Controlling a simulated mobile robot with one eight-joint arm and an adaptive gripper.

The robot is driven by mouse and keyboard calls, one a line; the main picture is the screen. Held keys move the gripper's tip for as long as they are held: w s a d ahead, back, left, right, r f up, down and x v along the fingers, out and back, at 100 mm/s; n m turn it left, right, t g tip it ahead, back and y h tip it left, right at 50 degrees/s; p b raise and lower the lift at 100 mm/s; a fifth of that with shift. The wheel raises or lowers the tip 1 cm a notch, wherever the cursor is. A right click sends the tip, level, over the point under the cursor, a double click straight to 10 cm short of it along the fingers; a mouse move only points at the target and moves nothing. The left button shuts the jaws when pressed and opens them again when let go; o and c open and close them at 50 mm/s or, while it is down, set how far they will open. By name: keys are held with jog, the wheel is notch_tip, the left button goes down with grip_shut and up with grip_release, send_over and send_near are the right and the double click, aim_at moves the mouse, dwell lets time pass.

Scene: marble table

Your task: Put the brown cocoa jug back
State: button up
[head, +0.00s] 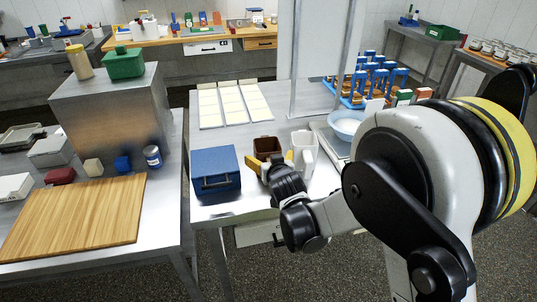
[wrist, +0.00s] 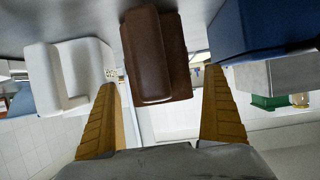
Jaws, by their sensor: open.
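The brown cocoa jug (head: 267,144) stands on the metal table, between a blue box (head: 214,169) and a white jug (head: 304,152). In the wrist view, which is upside down, the brown jug (wrist: 157,55) fills the middle. My gripper (head: 263,163) is at the near side of the brown jug, low over the table. Its yellow-brown fingers (wrist: 161,82) are open, one to each side of the jug with gaps beside it. How far the tips reach along the jug is hard to tell. The jug's lower part is partly hidden by my gripper in the head view.
The white jug (wrist: 70,75) and blue box (wrist: 262,28) stand close on either side. White cards (head: 232,104) lie behind. A pale blue bowl (head: 345,124) and blue rack (head: 368,82) are at right. A wooden board (head: 75,217) lies on the left table.

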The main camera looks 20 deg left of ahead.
jog(key=p+v, duration=0.2)
jog(key=v, duration=0.7)
jog(key=shift+s+f, duration=0.2)
jog(key=shift+s, duration=0.05)
jog(key=s+d+r+m+g+h, duration=0.15)
jog(key=d+r, duration=0.35)
jog(key=d, duration=0.6)
jog(key=s+d+r+m+h, duration=0.2)
jog(key=d+r+h, duration=0.15)
jog(key=d, duration=0.75)
jog(key=s+d+m+g+h, duration=0.1)
jog(key=s+d+m+g, duration=0.1)
jog(key=s+d, duration=1.2)
jog(key=s+g, duration=0.1)
jog(key=s, duration=0.2)
jog(key=shift+s+r, duration=0.4)
jog(key=shift+d, duration=0.15)
